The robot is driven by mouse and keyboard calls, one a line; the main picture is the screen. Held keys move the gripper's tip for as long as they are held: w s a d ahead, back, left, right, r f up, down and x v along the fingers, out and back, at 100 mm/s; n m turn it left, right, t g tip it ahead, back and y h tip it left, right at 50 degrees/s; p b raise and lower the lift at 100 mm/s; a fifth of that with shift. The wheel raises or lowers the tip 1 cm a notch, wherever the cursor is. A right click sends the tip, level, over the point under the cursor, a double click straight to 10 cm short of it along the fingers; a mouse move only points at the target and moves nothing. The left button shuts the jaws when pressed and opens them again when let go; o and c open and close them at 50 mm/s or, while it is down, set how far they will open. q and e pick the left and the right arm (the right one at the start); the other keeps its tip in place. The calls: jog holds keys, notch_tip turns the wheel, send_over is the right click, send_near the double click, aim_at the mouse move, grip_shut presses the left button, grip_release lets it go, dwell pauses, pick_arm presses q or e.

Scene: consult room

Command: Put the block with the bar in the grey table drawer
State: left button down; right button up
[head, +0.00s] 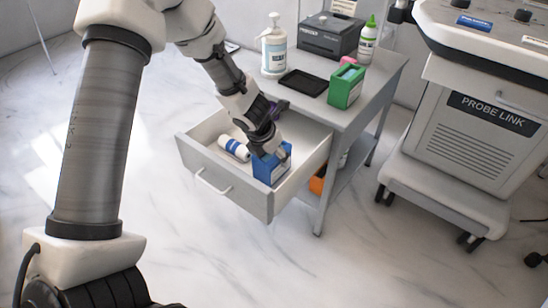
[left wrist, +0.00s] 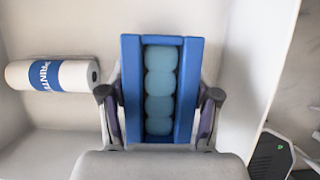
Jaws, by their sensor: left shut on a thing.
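The blue block (head: 272,168) has a scalloped teal bar set in its recess, and both show clearly in the left wrist view (left wrist: 131,90). My left gripper (head: 270,148) is shut on the block, with one finger on each side of it. The grey table drawer (head: 235,190) is pulled open, and the block is inside its walls, near the front right. I cannot tell whether the block touches the drawer floor. My right gripper is not in view.
A white roll with a blue band (head: 234,148) lies in the drawer, left of the block. On the table top (head: 313,108) stand a pump bottle (head: 274,50), a black tray (head: 303,83), a green block (head: 346,87), a green-capped bottle (head: 368,42) and a dark printer (head: 330,38). A cart (head: 465,130) stands right.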

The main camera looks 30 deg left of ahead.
pick_arm(q)
jog(key=shift+f, duration=0.1)
jog(key=shift+c, duration=1.2)
grip_release()
jog(key=shift+r, duration=0.2)
jog(key=p+v, duration=0.7)
jog(key=v, duration=0.4)
jog(key=shift+w+r, duration=0.1)
jog(key=shift+s+r, duration=0.3)
jog(key=shift+r, duration=0.05)
